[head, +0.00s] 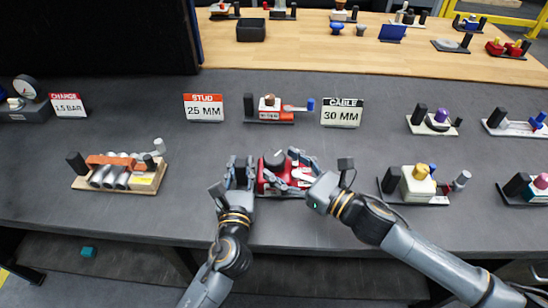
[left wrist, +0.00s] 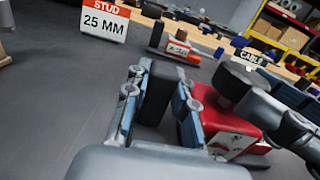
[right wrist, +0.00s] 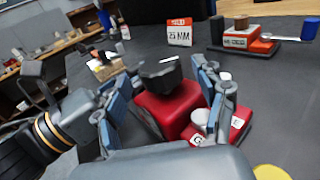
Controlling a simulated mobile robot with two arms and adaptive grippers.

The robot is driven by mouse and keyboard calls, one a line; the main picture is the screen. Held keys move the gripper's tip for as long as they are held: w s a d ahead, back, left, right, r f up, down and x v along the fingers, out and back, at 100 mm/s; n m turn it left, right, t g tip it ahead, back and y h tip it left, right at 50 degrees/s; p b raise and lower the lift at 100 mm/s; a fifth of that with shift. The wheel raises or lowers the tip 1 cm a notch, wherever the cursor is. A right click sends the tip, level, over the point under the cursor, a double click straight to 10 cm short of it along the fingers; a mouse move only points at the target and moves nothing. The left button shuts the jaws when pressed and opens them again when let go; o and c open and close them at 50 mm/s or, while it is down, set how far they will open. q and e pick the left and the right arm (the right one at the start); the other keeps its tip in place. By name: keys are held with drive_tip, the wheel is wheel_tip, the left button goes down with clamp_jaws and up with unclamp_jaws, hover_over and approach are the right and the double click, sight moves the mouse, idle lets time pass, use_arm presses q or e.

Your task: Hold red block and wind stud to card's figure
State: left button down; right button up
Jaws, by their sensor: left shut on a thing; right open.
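The red block (head: 264,184) stands at the bench's front, with a dark knob (right wrist: 160,72) on top. A pale round part (right wrist: 200,118) and a small lettered red piece (right wrist: 238,122) sit beside it in the right wrist view. My left gripper (head: 240,174) is shut on the black post (left wrist: 156,88) at the block's left. My right gripper (head: 301,168) is open, its fingers either side of the red block and knob in the right wrist view (right wrist: 165,98); I cannot tell if they touch. The STUD card (head: 204,107) reads 25 MM. Any stud scale is unreadable.
Behind stand a red-and-white device (head: 270,112) and a CABLE 30 MM card (head: 342,113). An orange-topped device (head: 118,172) is at the left, a cream block with a gold knob (head: 418,184) at the right. The grey bench between the cards and red block is clear.

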sight(276, 167)
drive_tip(key=shift+x, duration=1.65)
drive_tip(key=c, duration=1.2)
drive_tip(key=shift+t, duration=0.3)
drive_tip(key=shift+s+a+m+t+h, duration=0.15)
drive_tip(key=shift+m+t+h, duration=0.75)
drive_tip(key=shift+m+h, duration=0.15)
drive_tip(key=m+t+h, duration=0.2)
drive_tip(key=h, duration=0.1)
drive_tip(key=m+t+h, duration=0.2)
drive_tip(key=m+h, duration=0.1)
drive_tip(key=h, duration=0.1)
drive_tip(key=shift+m+h, duration=0.25)
drive_tip(key=shift+h, duration=0.1)
drive_tip(key=shift+w+r+h, duration=0.15)
drive_tip(key=shift+w+h, duration=0.05)
drive_tip(key=shift+h, duration=0.1)
